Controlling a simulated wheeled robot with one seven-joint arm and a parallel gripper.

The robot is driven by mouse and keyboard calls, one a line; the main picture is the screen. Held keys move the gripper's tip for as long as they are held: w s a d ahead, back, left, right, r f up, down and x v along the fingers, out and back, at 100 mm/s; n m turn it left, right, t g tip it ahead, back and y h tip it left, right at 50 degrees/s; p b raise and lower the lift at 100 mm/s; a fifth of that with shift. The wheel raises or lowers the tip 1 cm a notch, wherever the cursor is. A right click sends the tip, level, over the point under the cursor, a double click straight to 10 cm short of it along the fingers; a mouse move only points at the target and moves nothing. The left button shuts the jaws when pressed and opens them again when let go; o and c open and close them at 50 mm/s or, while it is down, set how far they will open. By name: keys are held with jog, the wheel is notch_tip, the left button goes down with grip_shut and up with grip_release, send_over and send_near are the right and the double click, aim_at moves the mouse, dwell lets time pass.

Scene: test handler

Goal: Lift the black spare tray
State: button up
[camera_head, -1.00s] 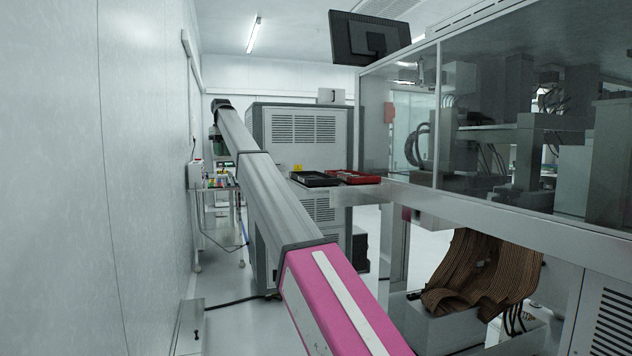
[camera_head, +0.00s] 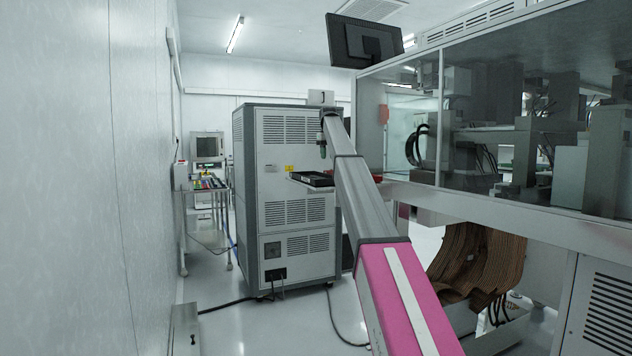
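The black tray (camera_head: 312,179) lies flat on a light shelf in front of the grey cabinet. My arm passes just to its right and hides part of the red tray (camera_head: 376,178) beside it. The end of my arm is near the cabinet's upper right corner, above and a little right of the black tray. My gripper (camera_head: 322,151) shows there only as a small dark and green shape pointing down. It appears apart from the tray. Its fingers are too small to tell open from shut.
The tall grey cabinet (camera_head: 284,215) stands behind the tray. A glass-walled machine (camera_head: 480,130) fills the right side. A cart (camera_head: 207,200) with small coloured items stands at the left, near the wall. The floor between wall and cabinet is mostly clear, with black cables lying on it.

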jog(key=shift+w+f, duration=0.1)
jog(key=shift+f, duration=4.25)
jog(key=shift+f, duration=0.1)
grip_shut()
